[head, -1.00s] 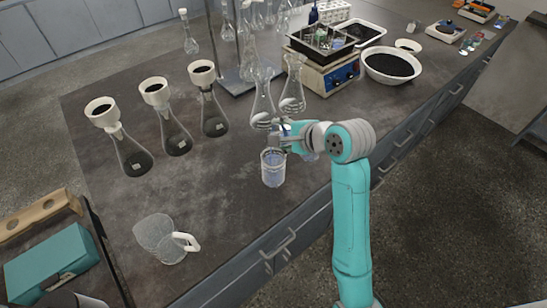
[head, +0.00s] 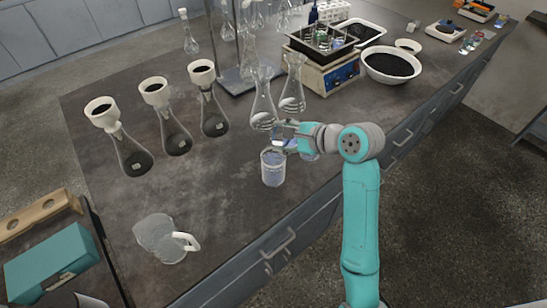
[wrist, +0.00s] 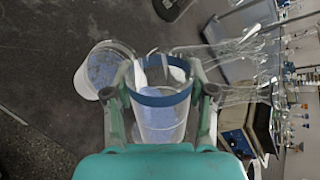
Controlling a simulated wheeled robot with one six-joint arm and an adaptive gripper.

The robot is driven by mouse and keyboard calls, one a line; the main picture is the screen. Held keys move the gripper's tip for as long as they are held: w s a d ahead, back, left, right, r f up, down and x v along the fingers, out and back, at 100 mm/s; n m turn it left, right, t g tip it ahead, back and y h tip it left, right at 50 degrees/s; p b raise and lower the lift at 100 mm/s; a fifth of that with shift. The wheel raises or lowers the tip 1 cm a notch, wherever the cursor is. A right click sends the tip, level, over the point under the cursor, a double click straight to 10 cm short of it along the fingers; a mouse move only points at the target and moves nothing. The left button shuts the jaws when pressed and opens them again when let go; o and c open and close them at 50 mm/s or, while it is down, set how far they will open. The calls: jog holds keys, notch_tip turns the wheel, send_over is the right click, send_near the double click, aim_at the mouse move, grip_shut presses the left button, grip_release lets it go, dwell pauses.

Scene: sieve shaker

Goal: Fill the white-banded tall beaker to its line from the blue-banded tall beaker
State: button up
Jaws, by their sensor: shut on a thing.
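The white-banded tall beaker (head: 273,168) stands upright on the bench, with pale blue liquid inside. It also shows in the wrist view (wrist: 101,70), to the left of the held beaker. The blue-banded tall beaker (wrist: 162,115) is between my fingers in the wrist view, clear glass with a blue band near its rim and some bluish content low down. My gripper (head: 287,138) is shut on it, just behind and right of the white-banded beaker's rim. In the head view the gripper partly hides the held beaker, so its exact tilt is hard to tell. No stream is discernible.
Two clear flasks (head: 263,105) stand close behind my gripper. Several flasks with white funnels (head: 215,115) stand to the left. A clear jug (head: 160,240) stands at the front left. Bare bench lies between the jug and the beakers.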

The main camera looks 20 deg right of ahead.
jog(key=r+m+y, duration=0.2)
jog(key=shift+w+d+t+y+b, duration=0.1)
jog(key=shift+d+t+y+b, duration=0.2)
jog(key=shift+d+b, duration=0.05)
jog(key=shift+d+f+m+y, duration=0.3)
jog(key=shift+d+m+y, duration=0.15)
jog(key=shift+d, duration=0.25)
jog(key=d+m, duration=0.1)
jog(key=d+r+m+y+b, duration=0.1)
jog(key=d+m+t+y, duration=0.1)
jog(key=shift+w+d+r, duration=0.1)
jog(key=shift+w+r, duration=0.15)
jog(key=shift+r, duration=0.15)
jog(key=shift+w+d+f+m+t+y+b, duration=0.1)
jog(key=shift+d+f+m+t+y+b, duration=0.1)
jog(key=shift+d+m+t+y+b, duration=0.35)
